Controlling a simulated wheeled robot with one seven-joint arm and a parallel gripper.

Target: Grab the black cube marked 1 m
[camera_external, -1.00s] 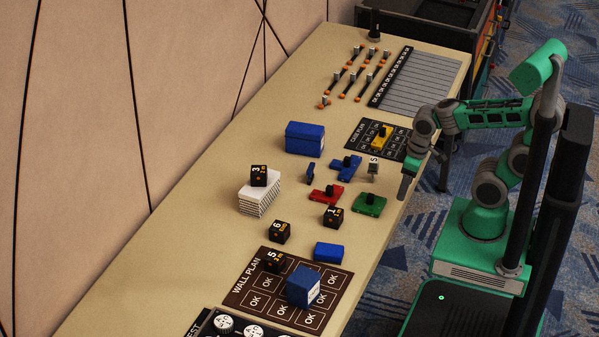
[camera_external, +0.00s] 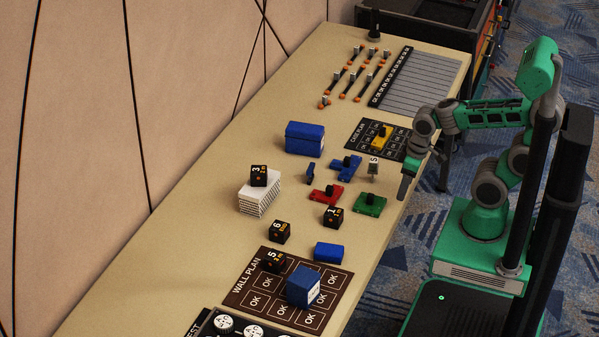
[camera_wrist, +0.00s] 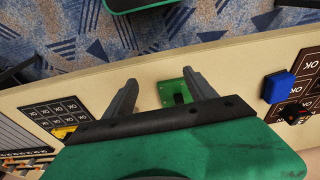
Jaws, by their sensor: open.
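My gripper (camera_external: 404,187) is at the table's right edge, to the right of and above the green piece (camera_external: 369,204), apart from the cube. In the wrist view its two fingers (camera_wrist: 158,90) are spread with nothing between them but table and the green piece (camera_wrist: 177,92) beyond.
Black cubes marked 6 (camera_external: 280,232), 5 (camera_external: 273,262) and 3 (camera_external: 259,176) stand nearby, the last on a white stack (camera_external: 258,198). A red piece (camera_external: 326,193) and a small blue block (camera_external: 328,252) flank the cube. A wall plan board (camera_external: 240,298) lies in front.

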